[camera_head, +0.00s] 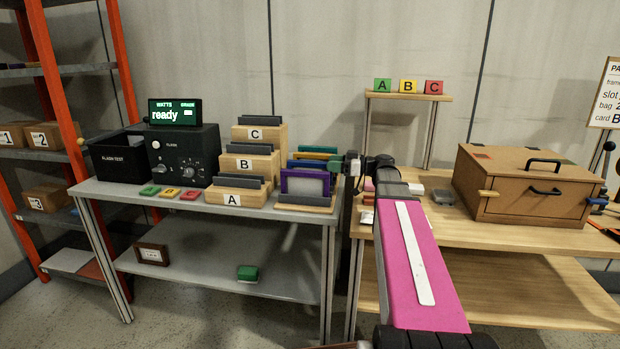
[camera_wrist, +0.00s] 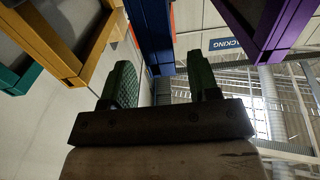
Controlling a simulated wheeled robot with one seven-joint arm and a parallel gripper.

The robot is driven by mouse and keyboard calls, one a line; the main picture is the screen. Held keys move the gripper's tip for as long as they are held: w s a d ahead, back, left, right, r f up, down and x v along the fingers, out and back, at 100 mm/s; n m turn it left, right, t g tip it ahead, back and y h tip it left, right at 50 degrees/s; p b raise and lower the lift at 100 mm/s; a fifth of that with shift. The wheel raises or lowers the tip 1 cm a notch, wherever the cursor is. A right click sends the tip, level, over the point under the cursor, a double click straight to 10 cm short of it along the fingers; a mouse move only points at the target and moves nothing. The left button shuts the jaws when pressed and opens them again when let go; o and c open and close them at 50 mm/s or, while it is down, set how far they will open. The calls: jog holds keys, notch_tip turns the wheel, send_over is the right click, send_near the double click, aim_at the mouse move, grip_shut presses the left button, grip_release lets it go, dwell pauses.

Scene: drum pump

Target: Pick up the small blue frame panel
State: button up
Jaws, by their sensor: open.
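The small blue frame panel (camera_wrist: 150,38) shows in the wrist view, edge on, in line with the gap between my fingertips. My gripper (camera_wrist: 162,80) is open, with a green-padded finger on each side of that gap, and I see nothing held. In the head view the blue panel (camera_head: 306,163) is a thin strip in the rack, behind the purple panel (camera_head: 283,183) and mostly hidden. My gripper (camera_head: 345,162) is at the rack's right end there. I cannot tell whether a finger touches the panel.
In the wrist view a yellow panel (camera_wrist: 72,66) and teal panel (camera_wrist: 22,80) lie left of the blue one, and a purple panel (camera_wrist: 262,50) lies right. Wooden blocks A (camera_head: 232,199), B and C stand left of the rack. A wooden box (camera_head: 520,186) is on the right table.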

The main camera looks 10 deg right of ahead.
jog(key=x, duration=0.4)
jog(key=shift+a+f, duration=0.15)
jog(key=shift+a, duration=0.05)
jog(key=shift+s, duration=0.1)
grip_shut()
notch_tip(320, 180, up, 17)
send_over(323, 163)
jog(key=f, duration=0.7)
jog(key=shift+w+a, duration=0.1)
jog(key=shift+w, duration=0.1)
dwell(0.4)
